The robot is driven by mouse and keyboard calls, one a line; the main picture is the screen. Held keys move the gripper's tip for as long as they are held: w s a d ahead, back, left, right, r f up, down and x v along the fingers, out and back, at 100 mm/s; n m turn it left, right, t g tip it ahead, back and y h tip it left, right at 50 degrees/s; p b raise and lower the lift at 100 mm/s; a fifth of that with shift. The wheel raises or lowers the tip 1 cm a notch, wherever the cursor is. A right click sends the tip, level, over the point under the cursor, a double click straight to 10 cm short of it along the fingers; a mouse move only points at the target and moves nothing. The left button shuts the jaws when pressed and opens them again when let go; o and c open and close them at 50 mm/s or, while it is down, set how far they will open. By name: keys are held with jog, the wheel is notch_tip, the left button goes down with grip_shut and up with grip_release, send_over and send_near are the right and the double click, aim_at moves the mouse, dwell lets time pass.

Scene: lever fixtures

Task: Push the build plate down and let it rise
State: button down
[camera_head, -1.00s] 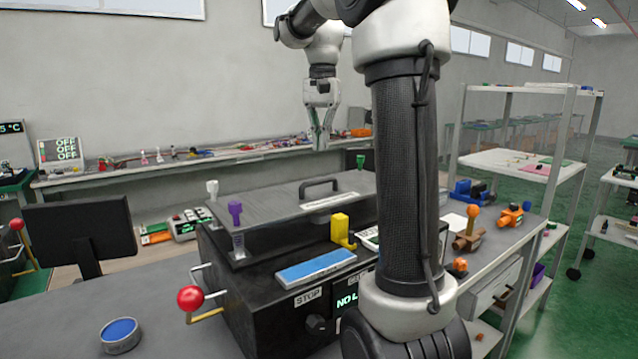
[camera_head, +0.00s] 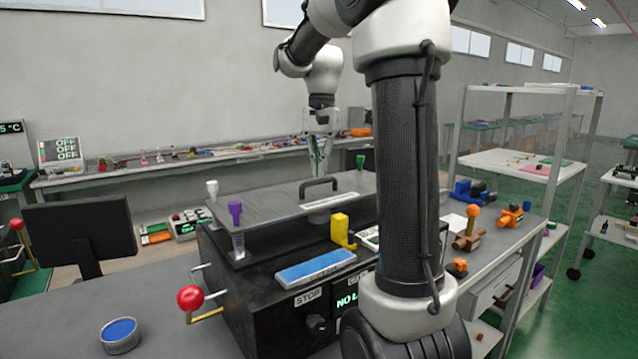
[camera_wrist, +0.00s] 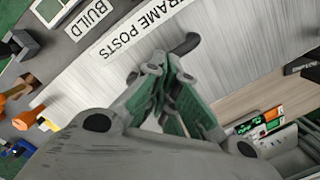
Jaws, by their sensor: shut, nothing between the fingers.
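The build plate (camera_head: 270,203) is a flat grey metal plate with a dark loop handle (camera_head: 318,183) on top. It sits raised on posts above a black box-shaped machine (camera_head: 265,290). Coloured knobs stand at its corners, among them a purple one (camera_head: 235,208) and a white one (camera_head: 212,187). My gripper (camera_head: 320,172) is shut and empty, pointing down over the plate close to the handle.
A blue pad (camera_head: 315,267) and a yellow block (camera_head: 342,230) sit on the machine's front. A red-ball lever (camera_head: 190,298) stands at its left. A blue-topped round tin (camera_head: 120,335) and a dark monitor (camera_head: 80,230) are on the grey bench. An orange-knobbed fixture (camera_head: 470,225) is right.

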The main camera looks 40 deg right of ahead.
aim_at(322, 190)
jog(key=shift+f, duration=0.25)
jog(key=shift+f, duration=0.1)
notch_tip(322, 190, down, 2)
jog(key=shift+f, duration=0.2)
jog(key=shift+w+d+r, duration=0.3)
jog(key=shift+w+d, duration=0.2)
jog(key=shift+d, duration=0.1)
jog(key=shift+w+d+r, duration=0.25)
jog(key=shift+w+d, duration=0.2)
jog(key=shift+d, duration=0.1)
notch_tip(322, 190, up, 12)
jog(key=shift+w+d, duration=0.35)
jog(key=shift+d, duration=0.1)
